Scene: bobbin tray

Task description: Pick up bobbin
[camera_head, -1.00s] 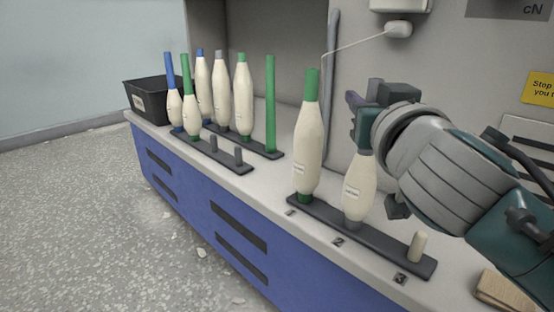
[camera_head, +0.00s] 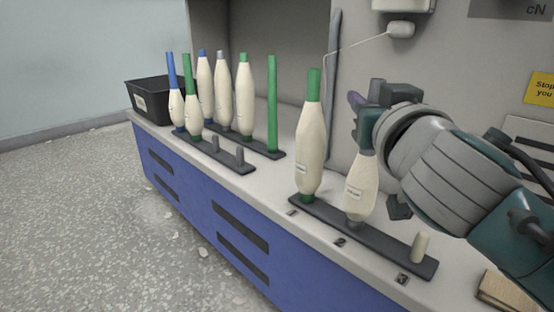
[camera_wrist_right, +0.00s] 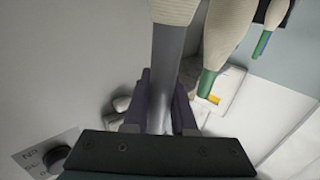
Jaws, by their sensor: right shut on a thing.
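A cream bobbin with a grey tube (camera_head: 361,188) stands upright at position 2 of the front dark rack (camera_head: 385,243). My right gripper (camera_head: 366,112) is shut on the top of its tube, and a short grey end shows above the fingers. In the right wrist view the fingers (camera_wrist_right: 161,108) close around the grey tube (camera_wrist_right: 168,65), with cream yarn at the top edge. A taller cream bobbin with a green tube (camera_head: 311,150) stands at position 1, beside it and apart. Position 3 has a bare pale peg (camera_head: 420,247). My left gripper is out of view.
Two racks farther left hold several bobbins, a bare green tube (camera_head: 272,105) and empty grey pegs (camera_head: 239,156). A black bin (camera_head: 150,101) stands at the counter's far end. A wooden block (camera_head: 505,292) lies at front right. A grey vertical post (camera_head: 331,75) rises behind position 1.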

